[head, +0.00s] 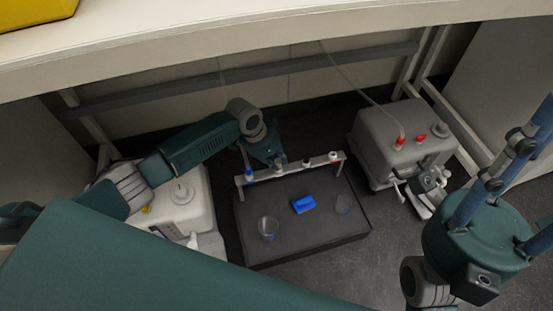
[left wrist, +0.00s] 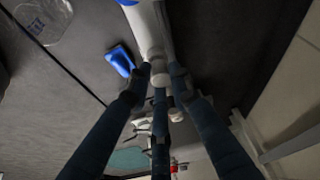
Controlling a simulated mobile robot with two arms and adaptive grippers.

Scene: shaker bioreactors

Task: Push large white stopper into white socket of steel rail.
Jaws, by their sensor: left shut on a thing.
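The steel rail (head: 318,161) stands across the back of a dark platform, with several sockets and stoppers along it. My left gripper (head: 273,160) is over the rail's left-middle part. In the left wrist view its fingers (left wrist: 159,82) are shut around a white stopper (left wrist: 157,70), close against the rail (left wrist: 149,30). I cannot tell how deep the stopper sits or which socket is under it. A blue stopper (head: 250,172) is at the rail's left end. A white piece (head: 333,155) is near its right end. My right gripper (head: 515,190) is open and empty at the right.
A blue block (head: 303,204) lies on the dark platform (head: 300,240) between two clear cups (head: 268,228) (head: 343,204).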

